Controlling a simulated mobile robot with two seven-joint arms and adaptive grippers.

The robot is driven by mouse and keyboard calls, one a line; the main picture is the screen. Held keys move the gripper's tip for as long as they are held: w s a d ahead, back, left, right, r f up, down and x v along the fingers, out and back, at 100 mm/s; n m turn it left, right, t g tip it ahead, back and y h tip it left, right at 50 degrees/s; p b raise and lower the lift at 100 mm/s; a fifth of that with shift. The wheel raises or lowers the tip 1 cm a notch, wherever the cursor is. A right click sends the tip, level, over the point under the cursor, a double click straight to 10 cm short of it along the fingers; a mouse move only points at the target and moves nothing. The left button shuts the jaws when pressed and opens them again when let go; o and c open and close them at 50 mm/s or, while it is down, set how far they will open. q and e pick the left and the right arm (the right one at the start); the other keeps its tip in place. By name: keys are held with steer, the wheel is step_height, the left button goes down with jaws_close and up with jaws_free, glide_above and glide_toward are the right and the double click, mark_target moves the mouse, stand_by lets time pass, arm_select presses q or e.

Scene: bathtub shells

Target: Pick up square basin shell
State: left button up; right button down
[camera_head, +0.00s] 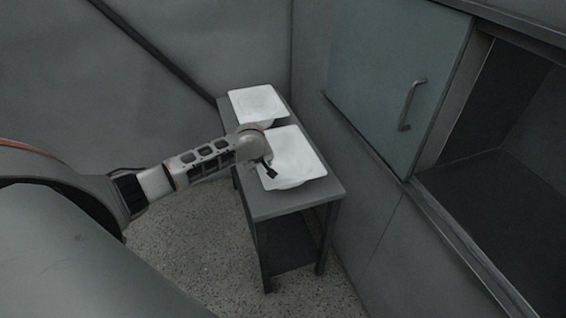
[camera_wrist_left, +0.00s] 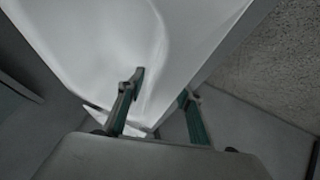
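Two white basin shells stand on a narrow grey table (camera_head: 265,207). The near white shell (camera_head: 296,152) is squarish with rounded corners; the far white shell (camera_head: 256,102) is smaller in view and has a rounded hollow. The frames do not settle which one the task names. My left gripper (camera_head: 268,171) is at the left front edge of the near shell. In the left wrist view, the near shell (camera_wrist_left: 95,45) fills the upper left. The left gripper (camera_wrist_left: 162,85) is open, one finger over the shell's inside and the other beyond its rim. Contact cannot be told. My right gripper is out of view.
A cabinet with a teal door (camera_head: 395,75) and an open dark compartment (camera_head: 500,190) stands right of the table. A grey wall is behind. Speckled floor (camera_head: 205,235) is clear to the table's left.

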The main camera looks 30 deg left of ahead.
arm_select(q)
steer(key=shift+f, duration=0.2)
jaws_close()
steer(key=shift+s, duration=0.15)
stand_by(0.5)
